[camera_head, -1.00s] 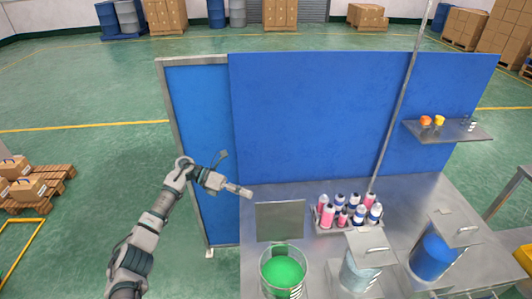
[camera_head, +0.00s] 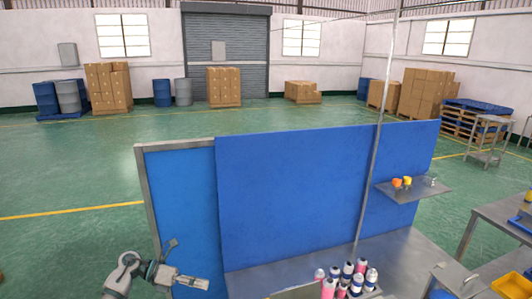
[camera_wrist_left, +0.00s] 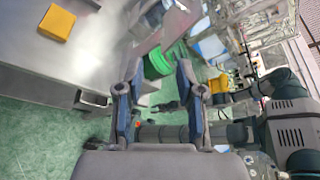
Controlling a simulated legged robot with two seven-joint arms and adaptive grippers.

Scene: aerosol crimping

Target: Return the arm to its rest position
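My left arm comes in at the bottom left of the head view, its lower part cut off by the frame. My left gripper (camera_head: 195,281) is in front of the blue panel (camera_head: 295,200), left of the bottles, and holds nothing that I can see. Grey and dark arm links (camera_wrist_left: 290,125) fill the right of that view. I cannot make out my right gripper in either view.
Several pink and white-blue bottles (camera_head: 348,278) stand on the grey table (camera_head: 260,281) at the bottom. A shelf (camera_head: 425,191) with small orange and yellow items sticks out at the right. A yellow pad (camera_wrist_left: 57,23) lies on a grey surface. The green floor behind the panel is open.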

